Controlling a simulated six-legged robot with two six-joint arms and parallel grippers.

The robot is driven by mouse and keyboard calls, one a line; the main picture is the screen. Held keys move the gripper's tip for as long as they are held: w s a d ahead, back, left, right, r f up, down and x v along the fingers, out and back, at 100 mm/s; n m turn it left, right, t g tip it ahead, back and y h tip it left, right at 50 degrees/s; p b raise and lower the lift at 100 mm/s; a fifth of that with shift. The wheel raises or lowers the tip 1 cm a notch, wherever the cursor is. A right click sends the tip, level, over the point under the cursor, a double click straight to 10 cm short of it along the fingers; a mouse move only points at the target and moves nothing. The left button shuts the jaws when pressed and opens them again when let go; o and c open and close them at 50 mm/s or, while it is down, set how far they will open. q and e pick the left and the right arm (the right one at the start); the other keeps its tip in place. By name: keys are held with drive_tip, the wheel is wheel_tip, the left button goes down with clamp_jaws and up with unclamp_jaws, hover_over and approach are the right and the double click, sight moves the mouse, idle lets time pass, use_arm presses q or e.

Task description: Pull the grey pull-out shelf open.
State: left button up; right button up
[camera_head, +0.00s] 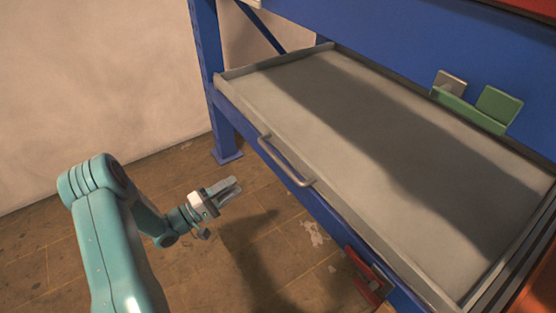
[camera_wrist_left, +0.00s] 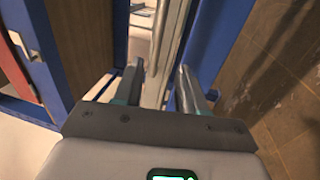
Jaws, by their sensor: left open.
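The grey pull-out shelf (camera_head: 300,115) is a wide, shallow, empty tray in a blue rack. A grey bar handle (camera_head: 285,162) is fixed to its front edge. My left gripper (camera_head: 234,188) is open and empty, in front of the shelf and to the left of the handle, with a gap between them in the head view. In the left wrist view my left gripper (camera_wrist_left: 158,80) has its fingers apart, and a long light grey bar (camera_wrist_left: 172,40), likely the handle or shelf front, runs ahead between them. My right gripper is not in view.
The blue rack post (camera_head: 207,60) stands at the shelf's left end. A red part (camera_head: 368,278) sticks out below the shelf front. A green bracket (camera_head: 470,108) sits at the shelf's back. The brown floor (camera_head: 190,267) in front of the rack is clear.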

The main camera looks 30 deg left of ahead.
sight(275, 160)
use_arm(q)
drive_tip(key=b+x, duration=0.1)
drive_tip(key=x, duration=0.4)
drive_tip(key=b+x, duration=0.1)
drive_tip(key=x, duration=0.4)
drive_tip(key=b+x, duration=0.2)
drive_tip(key=x, duration=0.3)
drive_tip(key=shift+d+f, duration=0.1)
drive_tip(key=shift+d, duration=0.2)
drive_tip(key=shift+w+d, duration=0.15)
drive_tip(key=shift+w, duration=0.25)
clamp_jaws()
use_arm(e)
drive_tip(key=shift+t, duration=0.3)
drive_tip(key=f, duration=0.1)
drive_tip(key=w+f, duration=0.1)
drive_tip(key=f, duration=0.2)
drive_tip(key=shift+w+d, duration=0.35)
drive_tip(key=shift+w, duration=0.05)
